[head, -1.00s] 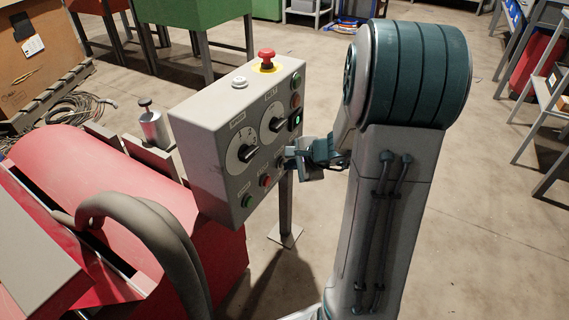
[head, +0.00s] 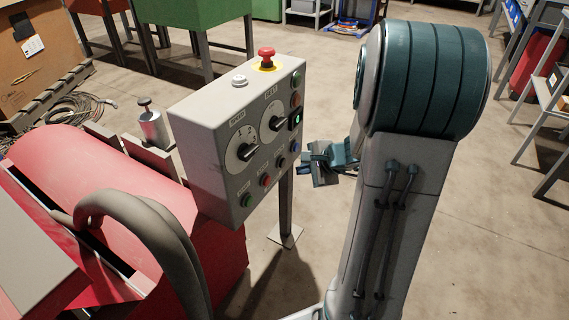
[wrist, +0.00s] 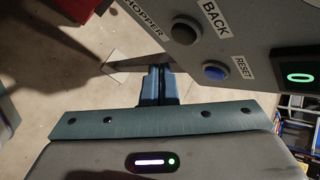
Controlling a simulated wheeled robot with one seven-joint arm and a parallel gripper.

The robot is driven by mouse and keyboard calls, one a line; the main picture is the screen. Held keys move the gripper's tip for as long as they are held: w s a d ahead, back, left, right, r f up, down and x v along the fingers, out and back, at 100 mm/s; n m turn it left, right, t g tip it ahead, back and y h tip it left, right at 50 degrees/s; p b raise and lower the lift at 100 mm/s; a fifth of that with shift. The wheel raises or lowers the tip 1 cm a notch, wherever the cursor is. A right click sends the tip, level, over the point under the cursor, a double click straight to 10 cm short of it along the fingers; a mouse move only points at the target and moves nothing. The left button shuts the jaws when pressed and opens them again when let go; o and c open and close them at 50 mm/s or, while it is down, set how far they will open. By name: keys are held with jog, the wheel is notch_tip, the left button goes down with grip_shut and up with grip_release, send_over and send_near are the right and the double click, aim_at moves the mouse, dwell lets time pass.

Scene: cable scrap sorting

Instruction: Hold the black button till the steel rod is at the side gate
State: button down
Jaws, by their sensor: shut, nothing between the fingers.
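The black button (wrist: 184,31) is on the lower part of the grey control box (head: 205,170), beside the BACK label in the wrist view. It also shows small in the head view (head: 281,162). My gripper (head: 306,158) is shut and empty, a short gap away from the box face. In the wrist view the shut fingers (wrist: 157,75) are below and left of the black button, not touching it. I cannot make out the steel rod or the side gate in either view.
A blue RESET button (wrist: 215,72) sits beside the black one, near a display (wrist: 298,77) reading 0. A red stop button (head: 266,56) tops the box. The red machine (head: 110,185) with thick hoses stands left.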

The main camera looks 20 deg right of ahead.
jog(key=shift+s+d, duration=0.9)
jog(key=shift+s, duration=0.25)
jog(key=shift+r, duration=0.1)
jog(key=s+a+r+n+g+p, duration=0.1)
jog(key=s+a+r+n+p, duration=0.2)
jog(key=r+p, duration=0.45)
jog(key=s+a+r+n+g+p, duration=0.25)
jog(key=a+r+p, duration=0.35)
jog(key=r, duration=0.3)
jog(key=s+a+r+n+g+p, duration=0.1)
jog(key=s+a+r+n+p, duration=0.1)
jog(key=a+r+n+p, duration=0.35)
jog(key=s+r+n+h+p, duration=0.2)
jog(key=s+r+n+p, duration=0.1)
jog(key=r+p, duration=0.7)
jog(key=s+r+n+h+p, duration=0.2)
jog(key=s+r+n+p, duration=0.2)
jog(key=r+p, duration=0.6)
notch_tip(320, 180, up, 6)
jog(key=shift+s+r+g+p, duration=0.1)
jog(key=shift+s+g+p, duration=0.25)
jog(key=shift+s, duration=0.75)
jog(key=shift+a, duration=0.2)
